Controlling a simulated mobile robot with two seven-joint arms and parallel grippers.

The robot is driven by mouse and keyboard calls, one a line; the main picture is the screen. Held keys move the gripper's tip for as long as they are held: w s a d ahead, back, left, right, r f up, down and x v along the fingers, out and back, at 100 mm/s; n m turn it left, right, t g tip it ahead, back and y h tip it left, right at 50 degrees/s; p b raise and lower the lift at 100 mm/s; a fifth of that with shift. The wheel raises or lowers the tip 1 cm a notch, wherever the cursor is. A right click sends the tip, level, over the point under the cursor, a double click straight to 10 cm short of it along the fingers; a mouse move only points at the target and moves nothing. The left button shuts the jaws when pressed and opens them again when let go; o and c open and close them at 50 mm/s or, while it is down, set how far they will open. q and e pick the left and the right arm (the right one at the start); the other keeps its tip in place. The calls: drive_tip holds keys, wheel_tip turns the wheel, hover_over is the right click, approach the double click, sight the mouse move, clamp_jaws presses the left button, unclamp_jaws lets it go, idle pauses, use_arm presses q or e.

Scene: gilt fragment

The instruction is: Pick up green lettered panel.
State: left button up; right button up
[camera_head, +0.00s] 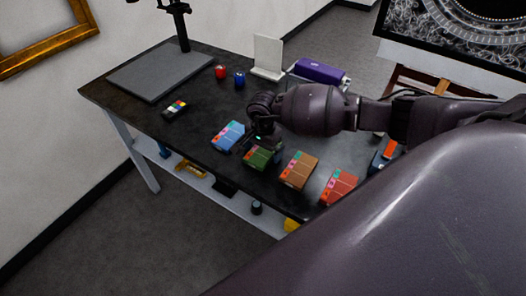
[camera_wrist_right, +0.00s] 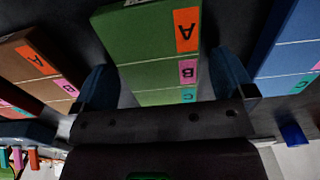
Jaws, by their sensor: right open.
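The green lettered panel (camera_head: 257,157) lies on the dark table in the head view, between a blue panel and a brown one. In the right wrist view the green panel (camera_wrist_right: 150,45) fills the upper middle, with an orange A, pink B and teal C label along its right side. My right gripper (camera_head: 255,141) is over the panel's far edge. In the wrist view its two fingers (camera_wrist_right: 165,82) are apart, one on each side of the green panel. I cannot tell whether they touch it. My left gripper is not in view.
A blue panel (camera_head: 228,136) lies left of the green one; brown (camera_head: 299,170) and red (camera_head: 339,187) panels lie to the right. Red (camera_head: 221,71) and blue (camera_head: 239,79) small objects, a white stand (camera_head: 268,57) and a purple box (camera_head: 319,70) are farther back.

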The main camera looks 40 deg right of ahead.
drive_tip(key=shift+c, duration=0.3)
drive_tip(key=c, duration=0.9)
drive_tip(key=shift+r, duration=0.15)
